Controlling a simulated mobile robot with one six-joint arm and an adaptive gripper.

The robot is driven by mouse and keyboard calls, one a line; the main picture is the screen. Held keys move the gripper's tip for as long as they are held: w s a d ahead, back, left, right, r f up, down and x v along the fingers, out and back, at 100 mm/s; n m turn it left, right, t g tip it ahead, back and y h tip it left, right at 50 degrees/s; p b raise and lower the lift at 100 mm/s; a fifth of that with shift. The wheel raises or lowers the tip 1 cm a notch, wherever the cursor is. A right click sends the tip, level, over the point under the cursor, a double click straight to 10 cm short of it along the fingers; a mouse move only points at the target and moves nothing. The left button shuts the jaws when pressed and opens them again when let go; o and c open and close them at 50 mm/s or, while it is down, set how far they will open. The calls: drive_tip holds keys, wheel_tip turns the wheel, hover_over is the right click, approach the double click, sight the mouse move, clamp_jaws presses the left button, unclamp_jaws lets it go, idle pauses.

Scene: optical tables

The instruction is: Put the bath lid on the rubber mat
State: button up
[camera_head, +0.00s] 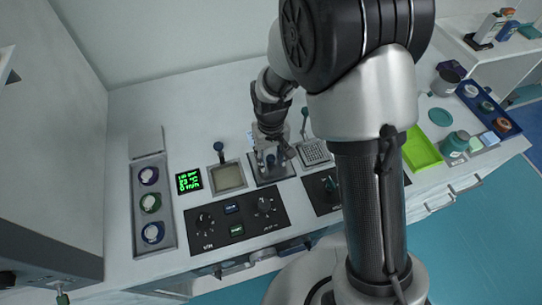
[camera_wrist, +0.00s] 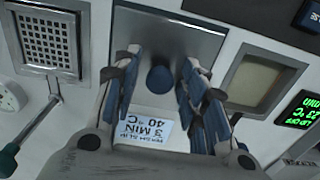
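The bath lid (camera_wrist: 150,28) is a grey metal plate with a dark blue knob (camera_wrist: 160,79). It lies on the bath in the middle of the row; in the head view the lid (camera_head: 283,172) is partly hidden by my gripper (camera_head: 270,143). In the wrist view my gripper (camera_wrist: 158,62) is open, with one finger on each side of the knob and gaps between. The rubber mat is not certain: a bright green flat rectangle (camera_head: 421,150) lies to the right, partly behind my arm.
An open bath (camera_head: 230,178) and a green-lit display (camera_head: 189,181) stand left of the lid. A perforated grid (camera_head: 314,152) is close on its right. Control panels (camera_head: 236,219) lie in front. A teal jar (camera_head: 455,143) and a blue tray (camera_head: 489,108) are at the right.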

wheel_tip(320, 180, up, 12)
drive_tip(key=p, duration=0.4)
wheel_tip(320, 180, up, 12)
drive_tip(key=r+m+t, duration=0.1)
drive_tip(key=t, duration=0.1)
hover_over(271, 157)
drive_tip(key=s+d, duration=0.7)
drive_tip(key=s+d+r+m+t, duration=0.1)
drive_tip(key=s+d+r, duration=0.1)
drive_tip(key=s, duration=0.4)
drive_tip(key=s+d+r+m+t, duration=0.1)
drive_tip(key=s+d+r, duration=0.1)
drive_tip(key=s, duration=0.4)
drive_tip(key=shift+s+d+r+t, duration=0.3)
drive_tip(key=shift+s+d+r, duration=0.1)
drive_tip(key=shift+d, duration=0.4)
